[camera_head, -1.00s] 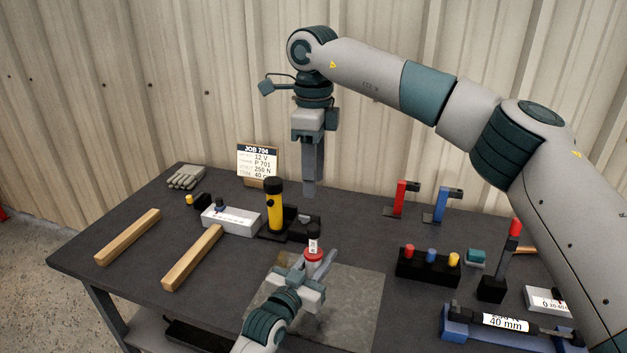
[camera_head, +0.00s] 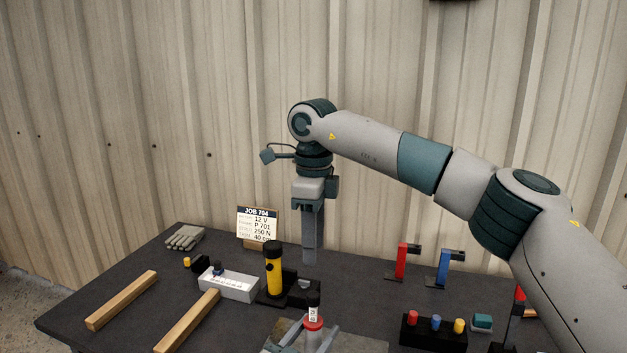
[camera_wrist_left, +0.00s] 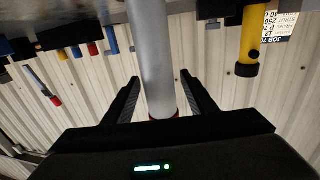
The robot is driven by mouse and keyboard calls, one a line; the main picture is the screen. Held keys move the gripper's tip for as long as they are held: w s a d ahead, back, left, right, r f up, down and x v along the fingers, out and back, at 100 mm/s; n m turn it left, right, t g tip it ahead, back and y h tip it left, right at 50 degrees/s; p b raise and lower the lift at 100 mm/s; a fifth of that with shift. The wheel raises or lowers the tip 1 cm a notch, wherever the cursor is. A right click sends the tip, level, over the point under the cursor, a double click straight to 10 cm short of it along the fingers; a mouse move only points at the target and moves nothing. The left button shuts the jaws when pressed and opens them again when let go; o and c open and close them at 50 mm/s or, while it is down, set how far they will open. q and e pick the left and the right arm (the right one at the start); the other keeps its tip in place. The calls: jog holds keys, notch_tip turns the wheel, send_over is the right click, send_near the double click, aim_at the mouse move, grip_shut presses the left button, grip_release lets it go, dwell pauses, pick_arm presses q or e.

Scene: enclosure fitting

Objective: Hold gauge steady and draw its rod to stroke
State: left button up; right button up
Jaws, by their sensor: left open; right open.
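The gauge (camera_head: 313,325) stands upright at the bottom of the head view. It has a red collar and a dark top with a white label. In the left wrist view, which is upside down, its grey tube (camera_wrist_left: 152,55) runs between the fingers, with red at its near end. My left gripper (camera_wrist_left: 158,92) is open around the tube, with a gap on each side. My right gripper (camera_head: 310,260) points down, open and empty, above and behind the gauge. Its fingers show nearly edge-on. The gauge's foot is out of the head view.
A yellow-and-black cylinder (camera_head: 273,272) stands left of the gauge beside a white box (camera_head: 228,286). Two wooden bars (camera_head: 122,300) lie at left. A job card (camera_head: 257,225) stands at the back. Red (camera_head: 401,262) and blue (camera_head: 443,268) stands and a black button block (camera_head: 433,333) are at right.

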pick_arm(q)
jog(key=v, duration=0.9)
jog(key=shift+s+a, duration=0.15)
jog(key=shift+s, duration=0.15)
